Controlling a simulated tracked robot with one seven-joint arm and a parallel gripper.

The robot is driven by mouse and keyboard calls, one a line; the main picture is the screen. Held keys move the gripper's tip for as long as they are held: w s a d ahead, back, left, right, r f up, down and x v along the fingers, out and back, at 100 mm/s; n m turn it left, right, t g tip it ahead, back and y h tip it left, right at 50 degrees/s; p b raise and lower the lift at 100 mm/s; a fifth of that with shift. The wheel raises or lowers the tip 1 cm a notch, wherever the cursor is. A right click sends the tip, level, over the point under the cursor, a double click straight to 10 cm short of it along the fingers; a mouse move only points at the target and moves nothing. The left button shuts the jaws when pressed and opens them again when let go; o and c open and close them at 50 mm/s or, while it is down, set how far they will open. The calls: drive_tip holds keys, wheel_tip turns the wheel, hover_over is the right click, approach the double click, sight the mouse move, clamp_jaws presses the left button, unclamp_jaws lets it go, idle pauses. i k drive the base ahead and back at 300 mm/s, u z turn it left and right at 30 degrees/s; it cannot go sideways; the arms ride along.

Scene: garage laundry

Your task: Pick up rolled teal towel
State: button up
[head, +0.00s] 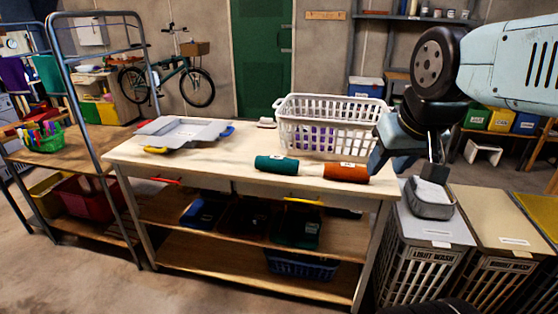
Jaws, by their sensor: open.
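The rolled teal towel (277,165) lies on its side on the light wooden tabletop (225,155), close to the front edge and right of the middle. An orange rolled towel (346,172) lies to its right, a short gap apart. My gripper (406,170) hangs pointing down at the right end of the table. It is open, and nothing shows between its fingers. It is well to the right of the teal towel, beyond the orange one, and touches neither.
A white slotted laundry basket (330,134) stands behind the towels. Lidded hampers (432,232) stand to the right, one bearing a small grey bin (430,205). The tabletop left of the teal towel is clear.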

sight(273, 163)
drive_tip(key=z, duration=0.05)
drive_tip(key=i, duration=0.9)
drive_tip(key=u, duration=0.1)
